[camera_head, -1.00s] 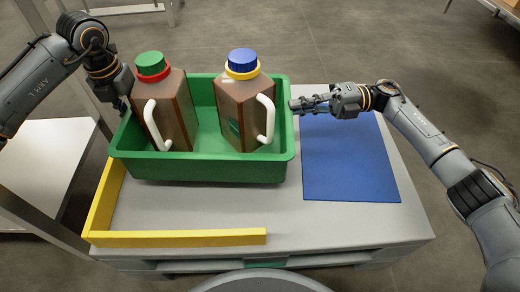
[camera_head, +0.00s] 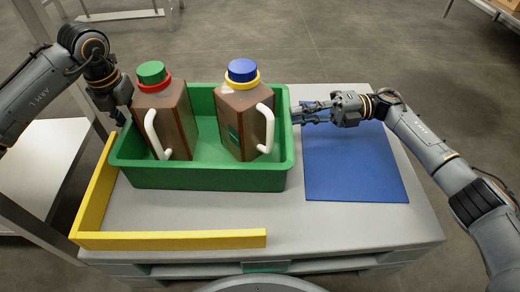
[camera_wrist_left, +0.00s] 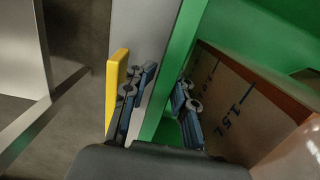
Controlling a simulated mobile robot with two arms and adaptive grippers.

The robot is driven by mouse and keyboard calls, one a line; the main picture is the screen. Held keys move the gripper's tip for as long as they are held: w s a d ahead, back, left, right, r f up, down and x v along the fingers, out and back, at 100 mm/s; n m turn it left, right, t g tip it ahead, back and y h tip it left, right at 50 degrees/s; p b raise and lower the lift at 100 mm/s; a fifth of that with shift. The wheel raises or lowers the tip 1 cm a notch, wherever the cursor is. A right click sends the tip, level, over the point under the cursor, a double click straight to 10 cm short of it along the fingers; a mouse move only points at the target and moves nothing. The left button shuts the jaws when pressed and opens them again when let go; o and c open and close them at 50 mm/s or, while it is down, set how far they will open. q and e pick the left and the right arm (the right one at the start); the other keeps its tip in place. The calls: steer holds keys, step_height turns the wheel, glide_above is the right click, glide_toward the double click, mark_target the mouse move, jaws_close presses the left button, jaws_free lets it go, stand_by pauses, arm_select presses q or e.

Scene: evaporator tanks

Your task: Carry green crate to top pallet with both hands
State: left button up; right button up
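The green crate (camera_head: 205,178) sits on the grey top pallet (camera_head: 330,232), with a gap to its yellow L-shaped edging. Inside stand two brown jugs with white handles, one with a green and red cap (camera_head: 163,122), one with a blue and yellow cap (camera_head: 245,117). My left gripper (camera_head: 122,113) is at the crate's left wall; in the left wrist view its fingers (camera_wrist_left: 160,103) are apart, on either side of the green wall. My right gripper (camera_head: 304,112) is at the right wall, its fingers spread.
The yellow edging (camera_head: 170,240) runs along the pallet's left and front sides. A light-topped table (camera_head: 40,165) with metal legs stands at the left.

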arm_select(q)
steer(key=shift+o, duration=0.6)
steer(key=shift+r, duration=0.15)
arm_select(e)
steer(key=shift+o, duration=0.6)
steer(key=shift+r, duration=0.15)
arm_select(q)
steer(key=shift+d, duration=0.1)
arm_select(e)
steer(key=shift+a, duration=0.15)
steer(key=shift+s, duration=0.1)
arm_select(q)
steer(key=shift+r, duration=0.25)
steer(key=r, duration=0.3)
steer(key=s+r, duration=0.1)
steer(key=r, duration=0.6)
steer(key=shift+s+r, duration=0.25)
steer(key=shift+r, duration=0.4)
arm_select(e)
steer(key=w+d, duration=0.2)
steer(key=d, duration=0.9)
steer(key=shift+d, duration=0.4)
